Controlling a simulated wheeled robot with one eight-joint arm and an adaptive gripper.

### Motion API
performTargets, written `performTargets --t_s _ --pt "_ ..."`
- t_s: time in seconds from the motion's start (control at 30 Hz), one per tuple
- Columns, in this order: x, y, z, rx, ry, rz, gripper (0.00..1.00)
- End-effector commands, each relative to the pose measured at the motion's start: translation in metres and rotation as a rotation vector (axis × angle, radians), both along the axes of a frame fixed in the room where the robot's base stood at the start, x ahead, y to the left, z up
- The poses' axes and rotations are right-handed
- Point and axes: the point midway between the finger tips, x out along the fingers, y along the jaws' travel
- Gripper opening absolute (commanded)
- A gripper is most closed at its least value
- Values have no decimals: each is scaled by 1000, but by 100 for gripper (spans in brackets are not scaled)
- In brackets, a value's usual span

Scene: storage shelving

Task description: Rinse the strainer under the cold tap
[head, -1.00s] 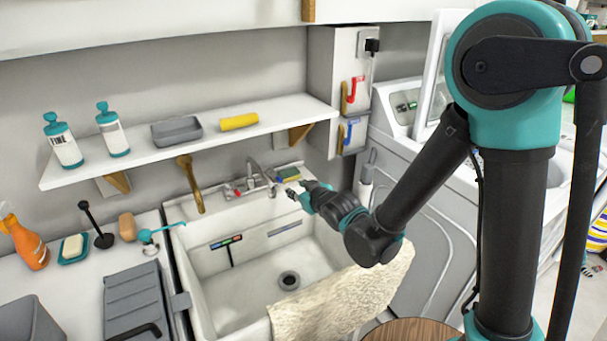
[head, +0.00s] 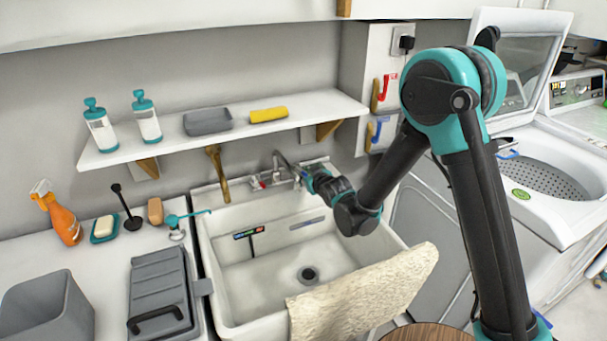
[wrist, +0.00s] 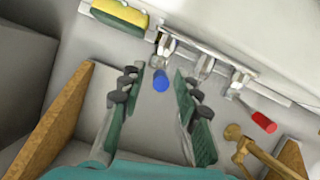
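The cold tap's blue handle (wrist: 161,79) shows in the wrist view between the two fingers of my gripper (wrist: 160,95). The gripper is open, one finger on each side; I cannot tell whether either touches the handle. In the head view my gripper (head: 304,177) is beside the faucet (head: 282,162) at the back of the sink (head: 232,290), hiding the blue handle. The red tap handle (wrist: 263,122) is farther right in the wrist view. A small teal-handled item (head: 174,222), which looks like the strainer, rests on the counter left of the sink.
A yellow-green sponge (wrist: 120,14) lies by the faucet. A brass-coloured long-handled tool (head: 218,172) hangs behind the sink. A shelf (head: 300,112) with bottles runs above. A beige cloth (head: 360,290) covers the sink's front right corner.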

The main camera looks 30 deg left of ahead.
Motion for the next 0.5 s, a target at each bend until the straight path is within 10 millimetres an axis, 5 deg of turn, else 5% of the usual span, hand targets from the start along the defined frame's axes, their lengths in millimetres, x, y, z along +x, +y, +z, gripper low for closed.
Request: performTargets --t_s 0.5 --pt "11 13 -7 0 0 0 32"
